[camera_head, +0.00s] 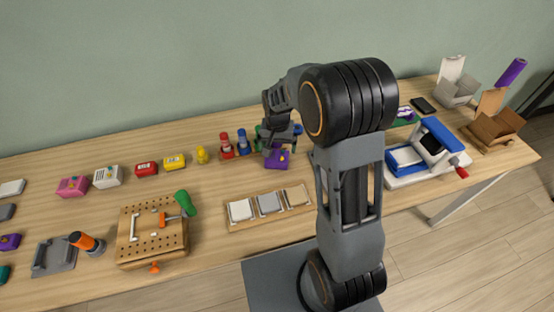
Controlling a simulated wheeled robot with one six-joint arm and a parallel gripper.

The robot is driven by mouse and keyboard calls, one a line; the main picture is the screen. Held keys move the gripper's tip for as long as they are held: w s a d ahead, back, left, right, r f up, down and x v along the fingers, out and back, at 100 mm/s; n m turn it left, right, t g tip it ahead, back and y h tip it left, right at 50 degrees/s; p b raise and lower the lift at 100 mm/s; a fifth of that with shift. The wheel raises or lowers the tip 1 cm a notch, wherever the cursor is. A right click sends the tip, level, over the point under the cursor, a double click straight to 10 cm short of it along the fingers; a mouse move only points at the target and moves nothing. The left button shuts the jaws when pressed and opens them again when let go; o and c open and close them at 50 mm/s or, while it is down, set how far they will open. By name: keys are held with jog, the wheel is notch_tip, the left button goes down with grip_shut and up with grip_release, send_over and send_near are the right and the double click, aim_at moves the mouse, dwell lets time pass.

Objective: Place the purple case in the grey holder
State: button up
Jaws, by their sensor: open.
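A small purple case (277,159) with a yellow mark sits on the table near the middle, directly below and partly hidden by my gripper (277,146). The jaws are open, and I cannot tell whether they touch the case. Another purple block (10,242) with a yellow mark lies at the far left edge. A grey open holder (459,93) with a tall pale back stands at the far right; a flat grey tray-like piece (56,258) lies at the left front. I cannot tell for sure which is the grey holder.
Red and blue bottles (242,142) and a yellow duck (202,155) stand close left of my gripper. A wooden tray with pale tiles (270,204) lies in front. A pegboard block (152,229) is left; a blue-and-white machine (423,154) and brown box (494,130) are right.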

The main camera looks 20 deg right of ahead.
aim_at(277, 156)
jog(key=shift+w+f, duration=0.1)
jog(key=shift+f, duration=2.45)
jog(key=shift+c, duration=0.4)
jog(key=c, duration=0.8)
jog(key=shift+o, duration=0.2)
jog(key=shift+r, duration=0.1)
